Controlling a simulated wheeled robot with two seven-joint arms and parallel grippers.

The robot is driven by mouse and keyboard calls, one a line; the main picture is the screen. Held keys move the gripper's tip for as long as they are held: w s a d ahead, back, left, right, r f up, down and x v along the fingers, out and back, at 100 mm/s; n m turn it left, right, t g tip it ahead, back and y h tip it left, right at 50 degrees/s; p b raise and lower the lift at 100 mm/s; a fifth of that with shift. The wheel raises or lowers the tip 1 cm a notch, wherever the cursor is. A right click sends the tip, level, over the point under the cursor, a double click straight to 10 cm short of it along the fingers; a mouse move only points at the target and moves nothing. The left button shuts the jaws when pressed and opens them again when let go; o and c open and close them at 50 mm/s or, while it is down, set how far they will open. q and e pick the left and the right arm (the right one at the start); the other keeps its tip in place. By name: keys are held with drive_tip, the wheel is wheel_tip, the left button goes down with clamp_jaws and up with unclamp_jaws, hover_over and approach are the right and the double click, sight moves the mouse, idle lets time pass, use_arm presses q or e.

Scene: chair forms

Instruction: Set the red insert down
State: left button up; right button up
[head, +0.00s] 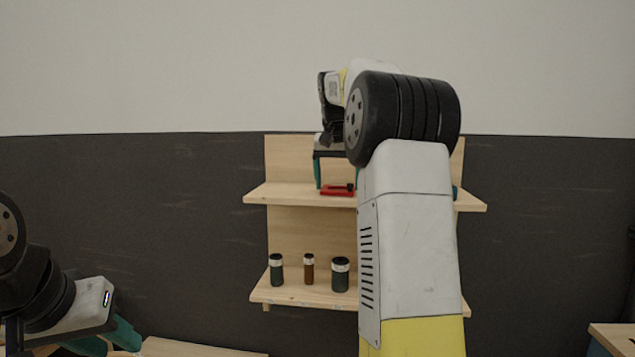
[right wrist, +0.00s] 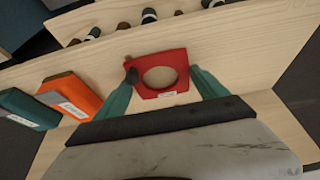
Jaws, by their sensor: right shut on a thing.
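The red insert (head: 336,191) is at the upper shelf board (head: 285,194), between the teal fingers of my right gripper (head: 337,182). In the right wrist view, the insert (right wrist: 155,60) is a flat red plate with a round hole and a small white label. My right gripper (right wrist: 164,75) is shut on it, one fingertip at each side. Whether the insert touches the board or hangs just above it, I cannot tell. My left gripper (head: 107,341) is at the lower left, its teal fingers apart and empty, partly cut off by the frame.
An orange block (right wrist: 72,94) and a dark green block (right wrist: 30,108) lie left of the insert in the right wrist view. Three small jars, (head: 276,270), (head: 308,270) and (head: 340,276), stand on the lower shelf board (head: 300,297). My right arm hides the shelf's right part.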

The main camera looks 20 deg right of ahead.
drive_tip(key=shift+f, duration=0.2)
drive_tip(key=o, duration=1.4)
drive_tip(key=v, duration=1.2)
drive_tip(key=s+a+f+n+y, duration=0.1)
drive_tip(key=s+a+f+n, duration=0.1)
drive_tip(key=s+a+f, duration=0.3)
drive_tip(key=s+a+f+n+t+y, duration=0.1)
drive_tip(key=s+a+f, duration=0.3)
drive_tip(key=s+f, duration=0.7)
drive_tip(key=s+a+f+n+t+y, duration=0.1)
drive_tip(key=s+a+f+n+y, duration=0.1)
drive_tip(key=s+a+f, duration=0.3)
drive_tip(key=s+f, duration=0.3)
drive_tip(key=s, duration=0.3)
drive_tip(key=shift+s+a+n, duration=0.35)
drive_tip(key=shift+n, duration=0.05)
drive_tip(key=shift+f, duration=0.15)
